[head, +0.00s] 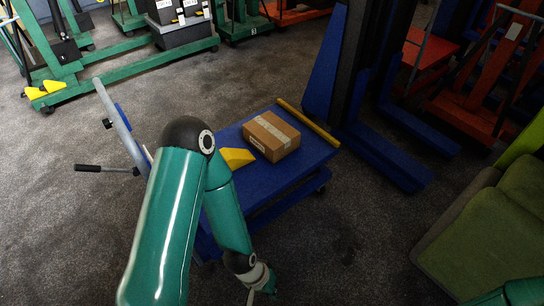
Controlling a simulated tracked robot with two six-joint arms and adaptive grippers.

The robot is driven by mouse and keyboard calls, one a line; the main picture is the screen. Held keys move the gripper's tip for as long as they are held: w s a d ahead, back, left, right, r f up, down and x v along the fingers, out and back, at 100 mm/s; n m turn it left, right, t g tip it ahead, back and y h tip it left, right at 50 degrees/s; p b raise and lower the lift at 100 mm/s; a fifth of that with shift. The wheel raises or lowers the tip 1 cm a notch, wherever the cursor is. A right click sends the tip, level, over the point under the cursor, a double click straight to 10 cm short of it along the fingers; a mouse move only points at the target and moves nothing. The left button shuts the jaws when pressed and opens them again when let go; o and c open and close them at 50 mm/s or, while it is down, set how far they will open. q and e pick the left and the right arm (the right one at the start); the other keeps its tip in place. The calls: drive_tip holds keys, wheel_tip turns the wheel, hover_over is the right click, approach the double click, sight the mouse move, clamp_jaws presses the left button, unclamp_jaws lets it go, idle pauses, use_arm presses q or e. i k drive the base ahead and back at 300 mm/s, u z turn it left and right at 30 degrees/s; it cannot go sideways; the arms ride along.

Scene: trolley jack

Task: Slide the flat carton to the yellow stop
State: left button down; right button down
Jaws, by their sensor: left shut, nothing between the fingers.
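The flat brown carton (264,134), with a pale tape strip on top, lies on the blue platform (274,180) of a trolley jack. The yellow stop (308,124) is a bar along the platform's far right edge. A strip of blue shows between carton and bar. My left gripper (262,291) is low at the bottom edge of the view, in front of the platform and apart from the carton. It is shut and empty, its tips partly hard to make out. My right gripper is not in view.
A yellow wedge (237,157) sits on the platform just left of the carton. The trolley's handle (108,169) stands at the left. A blue lift frame (337,65) stands behind the stop. A green padded seat (485,232) is at the right. Grey floor is clear at front right.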

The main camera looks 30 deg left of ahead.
sight(274, 138)
drive_tip(key=u, duration=0.15)
drive_tip(key=i, duration=0.95)
drive_tip(key=z, duration=0.15)
drive_tip(key=k, duration=0.95)
drive_tip(key=u, duration=0.2)
drive_tip(key=i, duration=0.95)
drive_tip(key=z, duration=0.1)
